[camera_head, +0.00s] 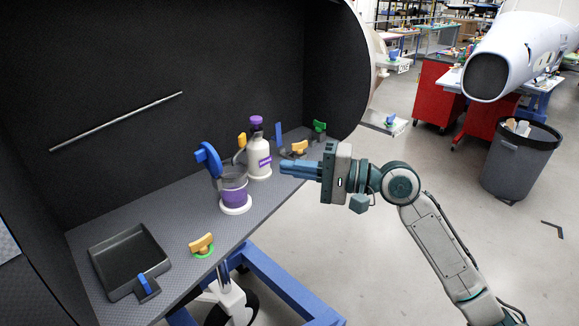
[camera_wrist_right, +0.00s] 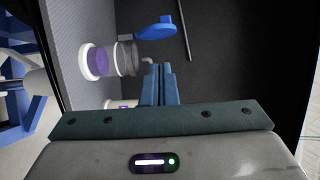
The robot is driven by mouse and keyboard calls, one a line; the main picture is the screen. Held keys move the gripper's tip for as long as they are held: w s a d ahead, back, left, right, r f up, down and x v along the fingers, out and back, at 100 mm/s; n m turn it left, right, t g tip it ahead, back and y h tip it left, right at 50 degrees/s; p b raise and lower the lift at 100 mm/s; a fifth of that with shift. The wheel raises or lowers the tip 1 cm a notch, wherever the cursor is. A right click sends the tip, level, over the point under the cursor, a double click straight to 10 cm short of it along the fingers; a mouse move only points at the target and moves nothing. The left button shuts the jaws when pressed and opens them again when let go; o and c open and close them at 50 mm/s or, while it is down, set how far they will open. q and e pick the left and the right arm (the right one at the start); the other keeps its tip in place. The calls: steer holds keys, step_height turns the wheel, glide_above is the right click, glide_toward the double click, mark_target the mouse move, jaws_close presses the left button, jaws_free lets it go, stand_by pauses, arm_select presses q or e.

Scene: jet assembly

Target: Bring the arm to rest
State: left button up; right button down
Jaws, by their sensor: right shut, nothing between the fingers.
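My right gripper (camera_head: 282,168) comes in from the right in the head view. Its blue fingers are closed together with nothing between them, level with the right front part of the shelf. In the right wrist view the shut fingers (camera_wrist_right: 161,85) point toward the dark back panel. My left gripper is not in view. A white bottle with a purple cap (camera_head: 258,160) stands upright on the shelf, left of my right gripper. A purple and clear cup on a white base (camera_head: 234,195) stands nearer the front; it also shows in the right wrist view (camera_wrist_right: 97,62).
The dark-walled shelf (camera_head: 175,225) holds a black tray (camera_head: 132,260), an orange and green clamp (camera_head: 202,246), a blue round-headed tool (camera_head: 208,158) and several small clamps at the back right. A grey rod (camera_head: 118,121) is on the back wall. Open floor lies right, with a bin (camera_head: 518,165).

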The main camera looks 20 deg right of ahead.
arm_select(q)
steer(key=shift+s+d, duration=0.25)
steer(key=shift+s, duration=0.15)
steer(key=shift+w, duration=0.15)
